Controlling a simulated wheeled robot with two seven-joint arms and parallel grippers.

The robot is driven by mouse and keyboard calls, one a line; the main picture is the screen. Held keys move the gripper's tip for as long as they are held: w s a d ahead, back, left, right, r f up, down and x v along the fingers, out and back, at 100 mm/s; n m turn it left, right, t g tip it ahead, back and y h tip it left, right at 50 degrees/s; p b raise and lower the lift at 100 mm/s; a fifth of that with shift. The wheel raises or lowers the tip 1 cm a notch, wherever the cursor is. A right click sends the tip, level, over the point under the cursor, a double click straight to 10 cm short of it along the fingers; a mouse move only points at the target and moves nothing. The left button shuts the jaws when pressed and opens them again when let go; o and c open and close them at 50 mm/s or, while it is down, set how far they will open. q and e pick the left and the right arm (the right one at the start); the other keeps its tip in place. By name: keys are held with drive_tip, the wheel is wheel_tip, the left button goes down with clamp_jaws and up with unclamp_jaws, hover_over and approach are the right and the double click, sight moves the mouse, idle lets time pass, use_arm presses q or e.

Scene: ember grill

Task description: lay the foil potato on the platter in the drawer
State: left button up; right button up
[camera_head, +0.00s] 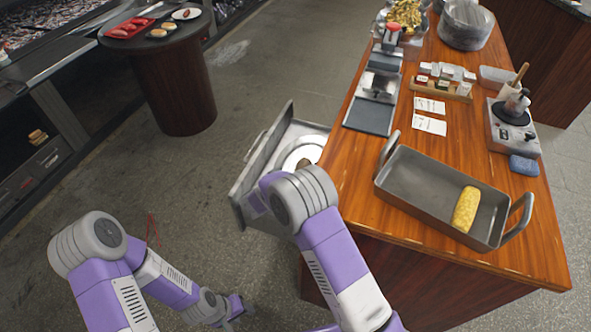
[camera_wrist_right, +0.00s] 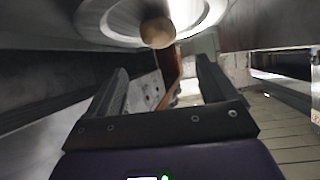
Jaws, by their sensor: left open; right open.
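The drawer (camera_head: 262,150) stands pulled out from the wooden counter. A white round platter (camera_head: 294,155) lies in it, partly hidden by my right arm. A small brown roundish thing (camera_head: 304,163) is on the platter; it may be the potato, but I see no foil on it. In the right wrist view the brown thing (camera_wrist_right: 157,32) sits against the white platter (camera_wrist_right: 92,18). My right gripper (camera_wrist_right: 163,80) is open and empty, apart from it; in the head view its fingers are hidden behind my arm. My left gripper (camera_head: 243,305) is open, low over the floor.
A grey roasting pan (camera_head: 415,185) with a yellow corn-like piece (camera_head: 466,209) stands on the counter (camera_head: 390,232). Behind it are a spice rack (camera_head: 440,88), paper cards (camera_head: 429,125) and a scale-like device (camera_head: 513,128). A round table (camera_head: 180,42) with food stands back left. The floor between is clear.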

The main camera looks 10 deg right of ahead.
drive_tip(key=shift+v, duration=1.45)
drive_tip(key=shift+r+p, duration=0.1)
drive_tip(key=shift+p, duration=0.2)
